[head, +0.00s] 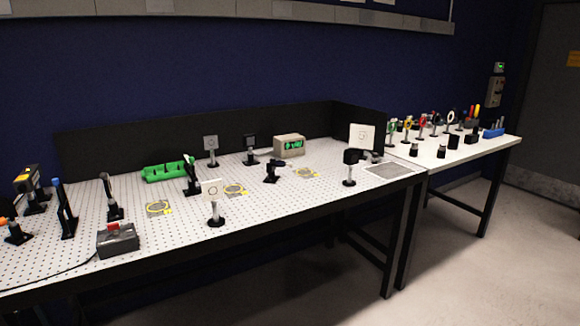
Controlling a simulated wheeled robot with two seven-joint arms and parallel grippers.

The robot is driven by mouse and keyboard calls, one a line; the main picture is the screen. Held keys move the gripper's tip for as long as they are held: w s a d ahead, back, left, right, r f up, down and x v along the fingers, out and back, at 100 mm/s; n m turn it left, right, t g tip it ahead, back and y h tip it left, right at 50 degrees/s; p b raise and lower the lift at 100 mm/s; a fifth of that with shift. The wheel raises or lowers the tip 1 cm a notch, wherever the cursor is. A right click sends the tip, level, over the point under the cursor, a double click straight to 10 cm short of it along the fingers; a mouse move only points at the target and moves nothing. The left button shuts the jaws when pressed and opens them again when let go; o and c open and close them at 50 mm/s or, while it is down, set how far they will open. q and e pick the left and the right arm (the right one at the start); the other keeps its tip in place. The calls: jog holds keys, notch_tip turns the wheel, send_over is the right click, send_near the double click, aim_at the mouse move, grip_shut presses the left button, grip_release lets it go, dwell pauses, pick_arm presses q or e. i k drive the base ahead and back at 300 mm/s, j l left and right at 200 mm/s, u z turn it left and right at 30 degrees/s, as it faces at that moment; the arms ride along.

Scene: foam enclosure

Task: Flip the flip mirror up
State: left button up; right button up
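A small black mount (271,171) stands on the white perforated optical table, right of the middle. Its upper part leans over to one side, and it may be the flip mirror, but it is too small to be sure. Neither my left nor my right gripper shows in the head view.
A grey box with a red top (117,241) sits near the front edge. A green holder (168,171) and a display box (289,146) stand behind. A second table (462,156) holds several mounts. Floor in front is clear.

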aim_at(278, 163)
jog(key=i+l, duration=0.3)
jog(key=i, duration=0.2)
jog(key=i+l+z, duration=0.1)
jog(key=i+l, duration=0.2)
jog(key=i, duration=0.15)
jog(key=i+l, duration=0.3)
jog(key=i, duration=0.2)
